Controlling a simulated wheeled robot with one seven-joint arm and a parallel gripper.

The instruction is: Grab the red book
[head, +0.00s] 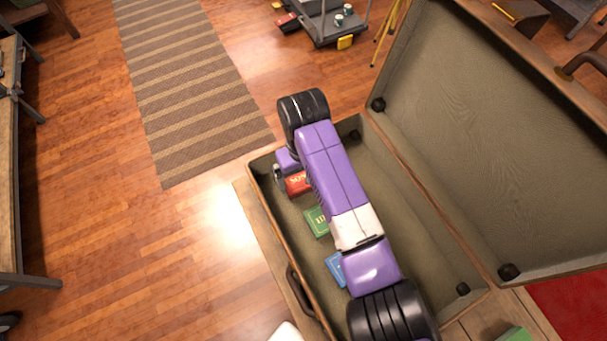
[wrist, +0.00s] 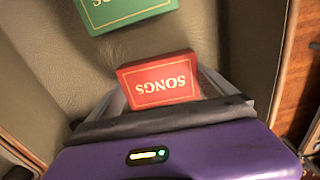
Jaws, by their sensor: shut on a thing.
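The red book (wrist: 158,82), lettered "SONGS", lies in the open suitcase (head: 281,236). In the wrist view it sits between the fingers of my gripper (wrist: 165,92), which is shut on it. In the head view the red book (head: 298,184) shows at the far end of the case, partly hidden by my purple arm. My gripper (head: 285,178) reaches down beside it there, and its fingertips are mostly hidden.
A green book (head: 317,222) and a blue book (head: 336,268) lie in the case nearer my base. The green book also shows in the wrist view (wrist: 125,10). The raised lid (head: 480,130) stands to the right. Wooden floor (head: 130,255) is clear at left.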

